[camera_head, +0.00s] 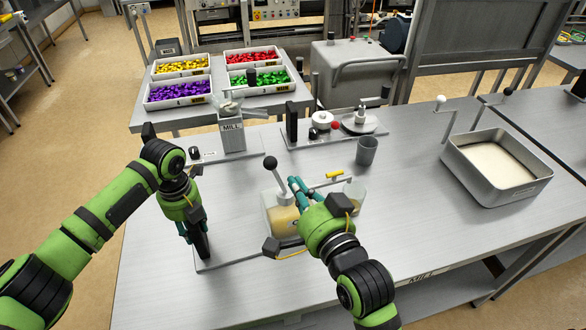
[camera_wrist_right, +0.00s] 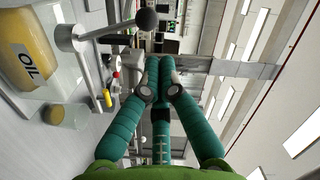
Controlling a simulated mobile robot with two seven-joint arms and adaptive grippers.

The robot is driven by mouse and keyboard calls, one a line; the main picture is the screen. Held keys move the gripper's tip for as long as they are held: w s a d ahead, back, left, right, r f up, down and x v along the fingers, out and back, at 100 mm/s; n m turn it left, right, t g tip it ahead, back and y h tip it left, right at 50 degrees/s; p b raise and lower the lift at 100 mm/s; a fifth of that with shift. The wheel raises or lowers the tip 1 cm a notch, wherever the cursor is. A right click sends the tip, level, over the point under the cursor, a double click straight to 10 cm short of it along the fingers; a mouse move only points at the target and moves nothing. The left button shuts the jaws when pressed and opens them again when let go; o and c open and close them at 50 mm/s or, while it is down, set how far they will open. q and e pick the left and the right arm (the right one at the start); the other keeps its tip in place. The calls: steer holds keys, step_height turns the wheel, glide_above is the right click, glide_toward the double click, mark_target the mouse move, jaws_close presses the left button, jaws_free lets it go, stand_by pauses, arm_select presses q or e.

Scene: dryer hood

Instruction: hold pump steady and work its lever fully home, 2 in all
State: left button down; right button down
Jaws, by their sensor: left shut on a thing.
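The pump has a clear reservoir of yellow oil (camera_head: 284,220), labelled OIL in the wrist view (camera_wrist_right: 30,60), on a grey base plate (camera_head: 232,250). Its lever stands up, leaning slightly left, with a black ball knob (camera_head: 270,162); the knob also shows in the wrist view (camera_wrist_right: 147,20). My left gripper (camera_head: 192,234) is shut on the black upright handle (camera_head: 203,246) at the plate's left end. My right gripper (camera_head: 294,184) is just right of the lever, apart from it. Its fingertips meet with nothing between them in the wrist view (camera_wrist_right: 160,66). My right arm hides part of the pump.
A clear cup (camera_head: 354,192) stands right of the pump below a spout with a yellow handle (camera_head: 334,174). A grey cup (camera_head: 366,150), a mill (camera_head: 232,132) and another fixture (camera_head: 335,130) stand behind. A metal tray (camera_head: 497,168) is at right. The bench front right is clear.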

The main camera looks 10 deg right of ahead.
steer(key=d+f+n+g+y, duration=0.2)
steer(key=d+f+g+y, duration=0.1)
steer(key=d+f+y, duration=0.15)
steer(key=d+r+m+y, duration=0.2)
steer(key=d+r+y, duration=0.1)
steer(key=d+r, duration=0.3)
glide_above(276, 177)
steer(key=s+d, duration=0.2)
steer(key=d, duration=0.2)
steer(key=shift+w+a+f+g, duration=0.1)
steer(key=shift+w+f+g, duration=0.05)
steer(key=shift+f, duration=0.55)
steer(key=shift+w+a+f+g, duration=0.1)
steer(key=shift+f+g, duration=0.05)
steer(key=shift+f, duration=0.55)
steer(key=shift+a, duration=0.1)
